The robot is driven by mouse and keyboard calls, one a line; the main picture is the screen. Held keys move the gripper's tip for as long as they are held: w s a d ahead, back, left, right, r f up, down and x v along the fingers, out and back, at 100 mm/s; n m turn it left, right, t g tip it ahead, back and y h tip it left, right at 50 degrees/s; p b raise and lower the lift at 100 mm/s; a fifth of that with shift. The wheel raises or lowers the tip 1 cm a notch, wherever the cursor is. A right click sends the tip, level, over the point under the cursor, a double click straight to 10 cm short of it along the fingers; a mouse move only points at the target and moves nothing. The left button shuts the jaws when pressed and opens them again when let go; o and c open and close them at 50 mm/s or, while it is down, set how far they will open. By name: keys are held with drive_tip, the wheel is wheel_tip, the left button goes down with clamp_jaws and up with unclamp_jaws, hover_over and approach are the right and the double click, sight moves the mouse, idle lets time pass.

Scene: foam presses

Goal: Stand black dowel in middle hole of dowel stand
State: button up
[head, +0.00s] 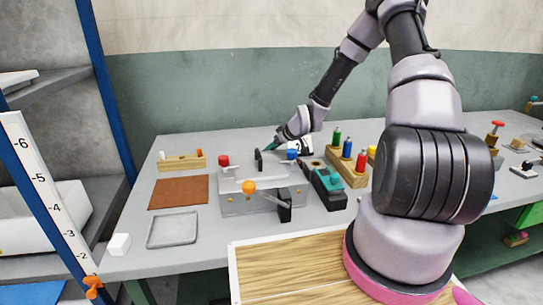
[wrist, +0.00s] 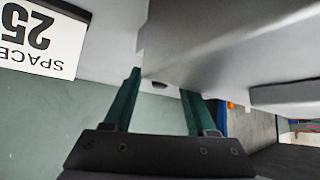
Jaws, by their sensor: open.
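A low wooden block (head: 182,162) at the back left of the bench looks like the dowel stand. A small white peg shows at its left end; its holes are too small to make out. I cannot pick out the black dowel for sure in either view. My gripper (head: 270,148) is above the back of the grey press fixture (head: 240,205), right of the wooden block. In the wrist view its two green fingers (wrist: 160,84) are apart with nothing clearly held between them. A large grey surface (wrist: 230,40) fills the upper right there, close to the fingers.
The fixture carries red, orange and blue knobs. A wooden rack (head: 345,165) with coloured bottles and a dark green-topped device (head: 325,185) stand to its right. A brown mat (head: 179,192), grey tray (head: 172,229) and white cube (head: 119,244) lie left.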

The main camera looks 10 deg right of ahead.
drive_tip(key=shift+w+f, duration=0.15)
drive_tip(key=shift+w, duration=0.05)
clamp_jaws()
